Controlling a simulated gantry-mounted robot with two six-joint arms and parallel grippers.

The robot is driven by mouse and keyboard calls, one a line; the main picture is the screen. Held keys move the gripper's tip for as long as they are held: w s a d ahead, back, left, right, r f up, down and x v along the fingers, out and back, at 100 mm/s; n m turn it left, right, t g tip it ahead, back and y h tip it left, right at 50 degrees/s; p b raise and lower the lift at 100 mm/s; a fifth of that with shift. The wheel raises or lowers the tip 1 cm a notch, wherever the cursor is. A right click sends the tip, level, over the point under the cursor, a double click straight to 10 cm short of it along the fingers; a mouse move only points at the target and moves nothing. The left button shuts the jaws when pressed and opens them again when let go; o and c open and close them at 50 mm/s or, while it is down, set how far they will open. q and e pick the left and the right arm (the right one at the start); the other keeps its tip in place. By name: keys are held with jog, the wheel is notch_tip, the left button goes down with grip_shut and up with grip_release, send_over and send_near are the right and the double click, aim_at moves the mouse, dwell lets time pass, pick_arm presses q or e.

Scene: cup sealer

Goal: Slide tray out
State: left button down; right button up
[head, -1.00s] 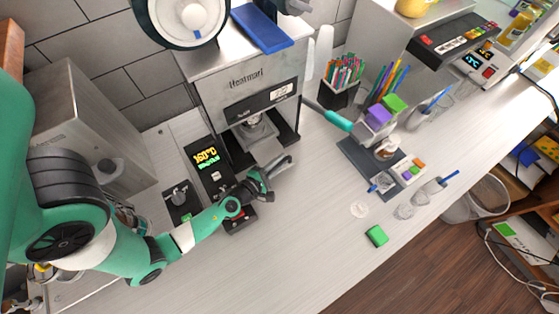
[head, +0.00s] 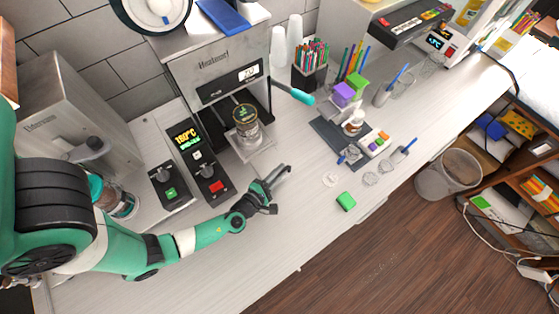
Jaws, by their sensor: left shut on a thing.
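The metal tray (head: 262,151) sticks out from the front of the sealing machine (head: 213,68). A clear cup with a dark, printed lid or film (head: 246,122) stands upright in it, below the press. My left gripper (head: 281,178) is at the front side of the tray, low over the counter. My right gripper is not in view.
A control panel reading 180°C (head: 185,136) lies left of the machine, near my left arm. A lever with a teal grip (head: 292,92) juts from the machine's right side. The counter in front is mostly clear.

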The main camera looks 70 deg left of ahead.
pick_arm(q)
jog(key=shift+w+d, duration=0.1)
jog(key=shift+d, duration=0.2)
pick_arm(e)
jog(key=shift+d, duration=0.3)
pick_arm(q)
jog(key=c, duration=0.8)
grip_release()
jog(key=shift+a, duration=0.1)
jog(key=shift+c, duration=0.2)
